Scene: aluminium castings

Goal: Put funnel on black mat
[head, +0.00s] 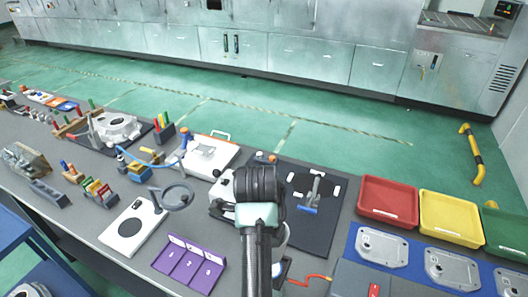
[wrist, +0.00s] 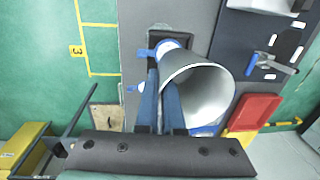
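The silver-grey cone-shaped funnel (wrist: 212,92) shows large in the wrist view, its wide mouth turned towards the camera. My gripper (wrist: 160,85) reaches up to the funnel's left side. Its two dark blue fingers are a small gap apart, and the right finger overlaps the funnel's edge. I cannot tell whether the rim is pinched between them. In the head view my arm hides the fingers and most of the funnel. The black mat (head: 302,238) lies just right of my arm, with a blue-handled clamp (head: 312,195) on it. The mat also shows at the wrist view's upper right (wrist: 245,45).
Red (head: 388,204) and yellow (head: 450,218) trays stand right of the mat. Grey cast plates (head: 382,246) lie on a blue mat in front of them. A purple numbered holder (head: 188,264) and a white board (head: 130,228) are left of my arm.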

